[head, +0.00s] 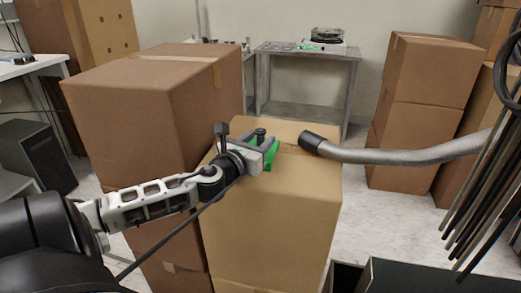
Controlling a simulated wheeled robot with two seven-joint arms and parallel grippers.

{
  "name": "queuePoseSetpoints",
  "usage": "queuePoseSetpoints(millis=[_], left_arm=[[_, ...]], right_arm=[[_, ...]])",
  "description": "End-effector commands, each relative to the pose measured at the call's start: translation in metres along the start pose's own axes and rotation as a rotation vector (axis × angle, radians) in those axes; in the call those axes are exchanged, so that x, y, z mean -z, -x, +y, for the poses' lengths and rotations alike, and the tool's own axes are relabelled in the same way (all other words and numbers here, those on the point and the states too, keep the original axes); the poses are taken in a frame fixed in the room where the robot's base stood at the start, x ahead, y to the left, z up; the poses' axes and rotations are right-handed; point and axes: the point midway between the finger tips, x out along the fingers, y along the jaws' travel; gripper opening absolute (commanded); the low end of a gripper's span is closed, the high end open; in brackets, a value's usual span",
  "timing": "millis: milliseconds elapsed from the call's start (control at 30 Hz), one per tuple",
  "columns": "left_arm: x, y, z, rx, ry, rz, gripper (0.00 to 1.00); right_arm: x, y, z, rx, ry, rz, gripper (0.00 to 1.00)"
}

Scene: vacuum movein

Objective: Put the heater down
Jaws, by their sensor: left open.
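My left gripper (268,153) is over the top of a tan cardboard box (268,230) in the middle of the view. Its green-tipped jaws are open, and I see nothing held between them. A white device with a round black top (325,38) sits on the grey metal table (305,55) at the back. It may be the heater, but it is too small to be sure. It is well beyond my left gripper. My right gripper is not in view.
A silver tube with a black end (400,155) reaches in from the right over the box. Taller brown boxes (150,105) stand to the left, and more stacked boxes (425,85) stand at the back right. Dark rods (490,170) hang at the right edge.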

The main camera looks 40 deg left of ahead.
Motion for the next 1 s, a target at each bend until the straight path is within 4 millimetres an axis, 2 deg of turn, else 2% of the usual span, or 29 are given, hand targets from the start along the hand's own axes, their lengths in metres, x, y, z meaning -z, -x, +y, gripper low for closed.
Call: queuePoseSetpoints(millis=[33,100,200,500,667,833,1000], left_arm=[[0.0,0.0,0.0,0.0,0.0,0.0,0.43],[0.0,0.0,0.0,0.0,0.0,0.0,0.23],[0.0,0.0,0.0,0.0,0.001,0.0,0.0],[-0.002,0.0,0.0,0.001,0.0,-0.004,0.0],[-0.012,0.0,0.0,0.002,0.0,-0.005,0.0],[-0.042,0.003,-0.002,0.005,-0.003,-0.006,0.0],[-0.081,0.034,-0.019,0.009,-0.001,-0.001,0.0]], right_arm=[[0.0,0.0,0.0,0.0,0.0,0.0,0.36],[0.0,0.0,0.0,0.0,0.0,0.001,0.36],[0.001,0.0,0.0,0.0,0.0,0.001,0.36],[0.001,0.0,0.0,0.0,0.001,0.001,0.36],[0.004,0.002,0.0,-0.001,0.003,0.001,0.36],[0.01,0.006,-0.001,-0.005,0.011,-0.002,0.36],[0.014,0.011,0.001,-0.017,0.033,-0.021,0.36]])
